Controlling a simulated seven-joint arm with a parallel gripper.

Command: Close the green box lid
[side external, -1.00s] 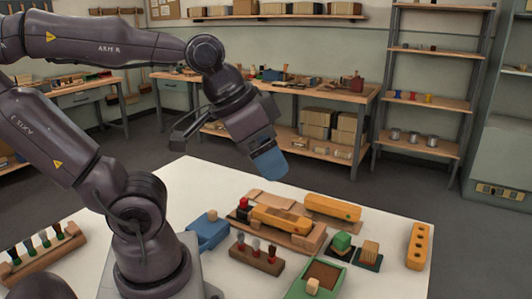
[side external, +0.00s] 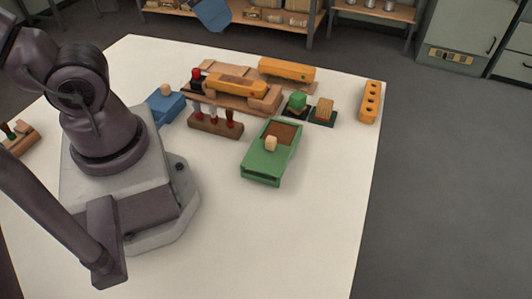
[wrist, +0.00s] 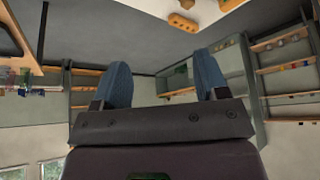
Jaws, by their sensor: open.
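The green box (side external: 262,174) stands on the right half of the white table in the side view. Its green lid (side external: 262,158) carries a pale wooden knob (side external: 271,143) and covers the near part. The brown inside (side external: 286,134) shows at the far end, so the box is partly open. My gripper's blue fingertip (side external: 212,14) shows at the top edge of the side view, well away from the box; the rest of the gripper is cut off. In the wrist view my gripper (wrist: 163,80) has its two blue fingers apart with nothing between them. The box is not visible there.
An orange holed block (side external: 369,102) is at the right edge. The near table is clear.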

